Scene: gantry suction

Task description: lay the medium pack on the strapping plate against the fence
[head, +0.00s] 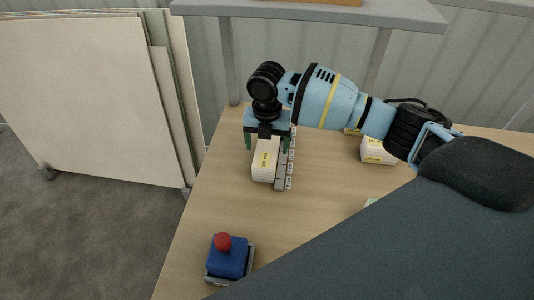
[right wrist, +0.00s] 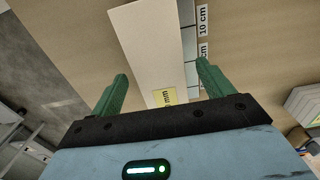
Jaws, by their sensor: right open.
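A long white pack (head: 265,160) with a yellow label lies on the table, along the left side of a grey fence (head: 281,171) marked in centimetres. The label is too small to read. In the right wrist view the pack (right wrist: 146,45) runs beside the fence (right wrist: 189,40), with little or no gap. My right gripper (head: 268,143) is over the far end of the pack. Its green fingers are open, one on each side and apart from the pack in the right wrist view (right wrist: 155,82). I cannot make out the strapping plate under the pack. My left gripper is out of view.
Another white pack (head: 378,150) with a yellow label stands to the right, partly behind my right arm. A blue box with a red button (head: 223,241) sits at the near left edge. A grey shelf (head: 310,16) overhangs the back. Pale panels (head: 90,90) stand left of the table.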

